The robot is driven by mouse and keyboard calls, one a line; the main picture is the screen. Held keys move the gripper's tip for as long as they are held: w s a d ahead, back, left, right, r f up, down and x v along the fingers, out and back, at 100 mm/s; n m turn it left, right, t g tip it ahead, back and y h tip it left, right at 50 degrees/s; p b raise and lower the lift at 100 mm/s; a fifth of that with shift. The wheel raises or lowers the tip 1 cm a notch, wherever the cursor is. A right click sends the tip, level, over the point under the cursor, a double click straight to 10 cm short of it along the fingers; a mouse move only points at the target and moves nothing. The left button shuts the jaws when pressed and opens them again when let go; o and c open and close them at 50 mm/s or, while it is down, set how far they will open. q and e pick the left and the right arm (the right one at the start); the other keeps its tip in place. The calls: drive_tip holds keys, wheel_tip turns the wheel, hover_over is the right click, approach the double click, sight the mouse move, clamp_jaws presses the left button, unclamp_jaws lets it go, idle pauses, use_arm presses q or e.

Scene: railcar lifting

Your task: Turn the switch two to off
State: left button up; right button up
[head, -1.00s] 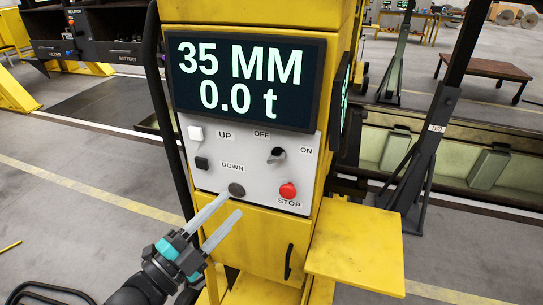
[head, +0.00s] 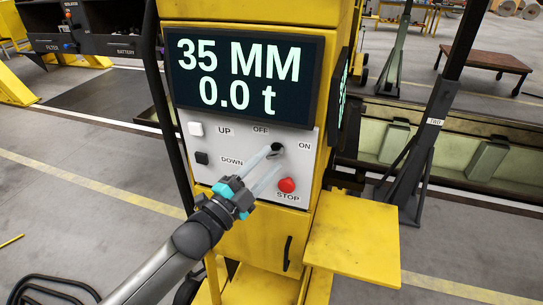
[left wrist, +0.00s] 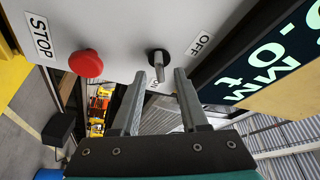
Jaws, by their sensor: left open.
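The switch (head: 278,147) with OFF and ON labels sits on the white panel of a yellow control cabinet. In the left wrist view the switch (left wrist: 158,64) has a dark round base and a grey lever, which points toward the partly hidden ON label and away from OFF. My left gripper (head: 273,163) is open in front of the panel, its fingertips close to the switch. In the left wrist view its two fingers (left wrist: 160,76) lie to either side of the lever's end; contact cannot be told. My right gripper is not in view.
A red STOP button (head: 287,185) sits just below the switch. UP (head: 196,129) and DOWN (head: 202,158) buttons are at the panel's left. The display (head: 245,75) above reads 35 MM, 0.0 t. A yellow shelf (head: 352,240) juts out right. A black post (head: 430,135) bears a TWO label.

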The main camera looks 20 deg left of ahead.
use_arm(q)
drive_tip(key=shift+x, duration=1.05)
clamp_jaws()
